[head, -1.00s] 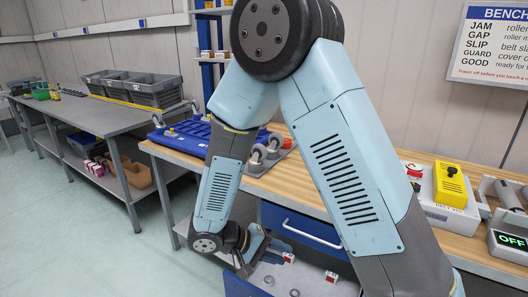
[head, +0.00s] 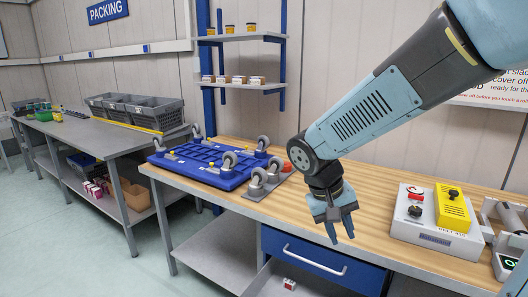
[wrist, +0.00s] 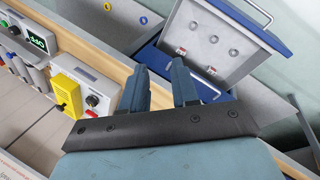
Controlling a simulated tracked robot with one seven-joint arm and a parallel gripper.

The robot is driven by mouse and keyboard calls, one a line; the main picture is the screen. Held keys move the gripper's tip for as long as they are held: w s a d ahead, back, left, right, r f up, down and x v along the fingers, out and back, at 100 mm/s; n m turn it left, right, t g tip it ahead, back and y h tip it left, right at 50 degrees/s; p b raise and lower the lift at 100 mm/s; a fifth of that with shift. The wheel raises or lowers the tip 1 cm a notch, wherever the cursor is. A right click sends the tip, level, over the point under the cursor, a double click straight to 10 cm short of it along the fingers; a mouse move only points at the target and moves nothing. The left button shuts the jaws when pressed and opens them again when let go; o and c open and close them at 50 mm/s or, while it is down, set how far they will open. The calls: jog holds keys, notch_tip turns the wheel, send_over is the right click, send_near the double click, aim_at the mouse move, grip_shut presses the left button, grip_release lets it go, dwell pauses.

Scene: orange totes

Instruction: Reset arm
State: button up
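My gripper (head: 341,236) points down above the front part of the wooden bench (head: 392,186), over the bench's front edge area. In the wrist view its two dark blue fingers (wrist: 158,88) stand apart with nothing between them, so it is open and empty. My arm reaches in from the upper right of the head view, bent at the elbow. Below the bench a blue-fronted drawer (head: 318,258) is pulled open. The wrist view shows the drawer's grey inside (wrist: 212,50) with small red-and-white pieces and several grey rings.
A blue caster-wheeled platform (head: 200,165) lies upside down on the bench's left. A control box with a yellow cover (head: 452,207) stands at the right. A grey table (head: 85,133) with grey bins is at the left. Shelves (head: 240,82) rise behind.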

jog(key=s+d+r+t+y, duration=0.4)
jog(key=s+d+r+t, duration=0.1)
jog(key=r, duration=0.6)
jog(key=shift+s+d+m+t, duration=0.3)
jog(key=shift+s+d+m, duration=0.1)
jog(key=shift+s+d, duration=0.55)
jog(key=shift+s+a, duration=0.1)
jog(key=shift+o, duration=0.5)
jog(key=shift+o, duration=0.7)
jog(key=shift+a, duration=0.1)
